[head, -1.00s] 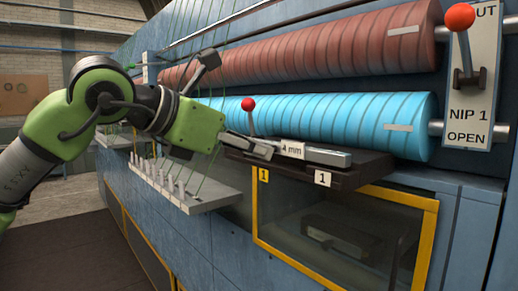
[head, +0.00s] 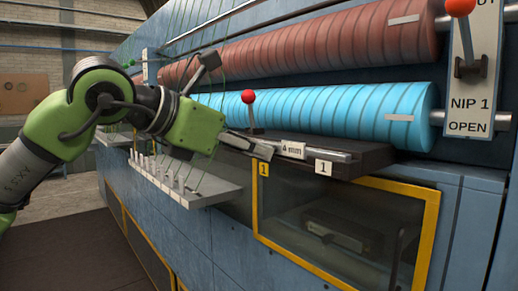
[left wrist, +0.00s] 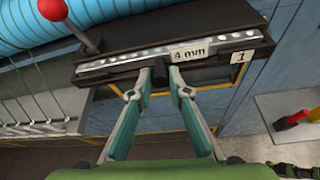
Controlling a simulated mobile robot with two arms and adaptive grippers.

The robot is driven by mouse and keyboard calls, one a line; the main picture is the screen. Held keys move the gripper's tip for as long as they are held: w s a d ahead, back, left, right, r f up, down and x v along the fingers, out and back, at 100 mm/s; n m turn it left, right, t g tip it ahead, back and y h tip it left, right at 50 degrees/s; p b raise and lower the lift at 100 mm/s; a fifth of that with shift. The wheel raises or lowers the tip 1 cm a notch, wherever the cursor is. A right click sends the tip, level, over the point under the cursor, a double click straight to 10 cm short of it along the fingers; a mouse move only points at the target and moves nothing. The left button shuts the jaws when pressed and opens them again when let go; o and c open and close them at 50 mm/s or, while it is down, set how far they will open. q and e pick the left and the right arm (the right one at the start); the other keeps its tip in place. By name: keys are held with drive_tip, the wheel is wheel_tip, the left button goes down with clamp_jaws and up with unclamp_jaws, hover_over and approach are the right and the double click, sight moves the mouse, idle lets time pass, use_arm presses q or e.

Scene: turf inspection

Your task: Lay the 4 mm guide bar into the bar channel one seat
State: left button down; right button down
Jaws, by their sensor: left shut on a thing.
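The 4 mm guide bar (head: 335,156) is a grey metal bar with a "4 mm" label. It lies lengthwise at the dark bar channel one (head: 362,166), marked by a "1" plate, and looks level with its top. In the left wrist view the bar (left wrist: 133,60) runs along the black channel block (left wrist: 150,38); whether it is fully seated I cannot tell. My left gripper (head: 263,148) is at the bar's near side, and its fingers (left wrist: 158,82) are shut on the bar by a dark part at its middle. My right gripper is not in view.
Blue (head: 330,117) and brown (head: 320,50) ribbed rollers lie behind the channel. A red-knobbed lever (head: 248,97) stands close behind the bar. A pegged grey shelf (head: 200,194) with green strands is to the left. A yellow-framed window (head: 340,235) is below.

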use_arm(q)
drive_tip(key=shift+f, duration=0.1)
drive_tip(key=c, duration=1.8)
unclamp_jaws()
drive_tip(key=shift+f, duration=0.1)
drive_tip(key=shift+s, duration=0.1)
drive_tip(key=v, duration=0.2)
drive_tip(key=s+v, duration=0.1)
drive_tip(key=v, duration=0.2)
drive_tip(key=d+v, duration=0.1)
drive_tip(key=v, duration=0.2)
drive_tip(key=shift+s, duration=0.3)
